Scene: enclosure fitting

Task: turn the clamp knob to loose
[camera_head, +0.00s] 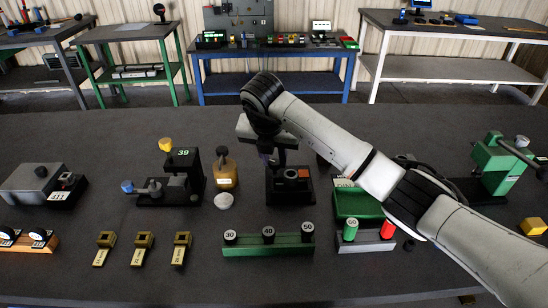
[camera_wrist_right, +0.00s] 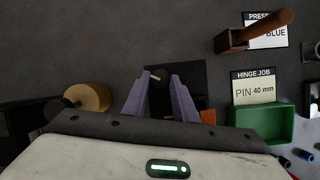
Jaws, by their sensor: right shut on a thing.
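My right gripper (camera_head: 275,162) reaches down from above over a black fixture (camera_head: 291,193) with an orange part (camera_head: 298,174) on it, at the middle of the table. In the right wrist view the two purple fingers of my right gripper (camera_wrist_right: 160,82) are shut on a dark piece with a pale mark, which seems to be the clamp knob (camera_wrist_right: 155,76). The fingers hide most of it, so I cannot tell its turned position. The black fixture (camera_wrist_right: 192,76) shows beyond the fingers, and the orange part (camera_wrist_right: 208,117) at their right. My left gripper is out of view.
A tan bottle (camera_head: 225,172) and a white round piece (camera_head: 223,201) stand left of the fixture. A black vice (camera_head: 185,178) marked 39 is farther left. A green tray (camera_head: 355,204) is to the right. A green rack (camera_head: 268,246) with black pegs lies in front.

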